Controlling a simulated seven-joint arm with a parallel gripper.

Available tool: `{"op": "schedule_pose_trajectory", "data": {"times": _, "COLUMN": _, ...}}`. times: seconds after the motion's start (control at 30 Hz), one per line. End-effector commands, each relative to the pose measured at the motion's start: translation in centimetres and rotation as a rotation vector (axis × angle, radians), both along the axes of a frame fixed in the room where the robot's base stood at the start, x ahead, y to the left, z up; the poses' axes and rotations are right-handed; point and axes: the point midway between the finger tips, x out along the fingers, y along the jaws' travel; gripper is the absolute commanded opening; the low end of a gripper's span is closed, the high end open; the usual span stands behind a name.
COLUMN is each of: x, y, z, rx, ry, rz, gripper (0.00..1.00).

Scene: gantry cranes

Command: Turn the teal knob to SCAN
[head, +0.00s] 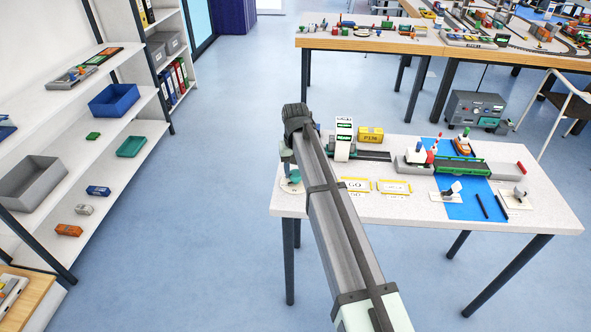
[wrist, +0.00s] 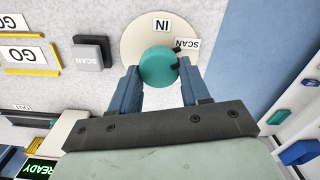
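The teal knob (wrist: 158,68) sits on a round cream dial plate (wrist: 132,40) in the wrist view. The dial has an IN label (wrist: 162,24) and a SCAN label (wrist: 187,43), both upside down there. Dark marks show at the knob's right edge, beside the SCAN label; I cannot tell clearly which is the pointer. My gripper (wrist: 158,78) has its two blue fingers on either side of the knob, seemingly touching it. In the head view, my gripper (head: 289,172) is over the dial plate (head: 291,186) at the table's left edge, and my arm hides part of it.
A shelf (head: 115,130) is at the left.

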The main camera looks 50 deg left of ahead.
Motion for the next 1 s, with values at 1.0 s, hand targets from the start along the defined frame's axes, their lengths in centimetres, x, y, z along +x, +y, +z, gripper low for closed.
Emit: {"op": "schedule_pose_trajectory", "data": {"times": 1.0, "x": 0.0, "y": 0.1, "z": 7.1, "rx": 0.002, "ry": -0.001, "rz": 0.001, "gripper": 0.72}}
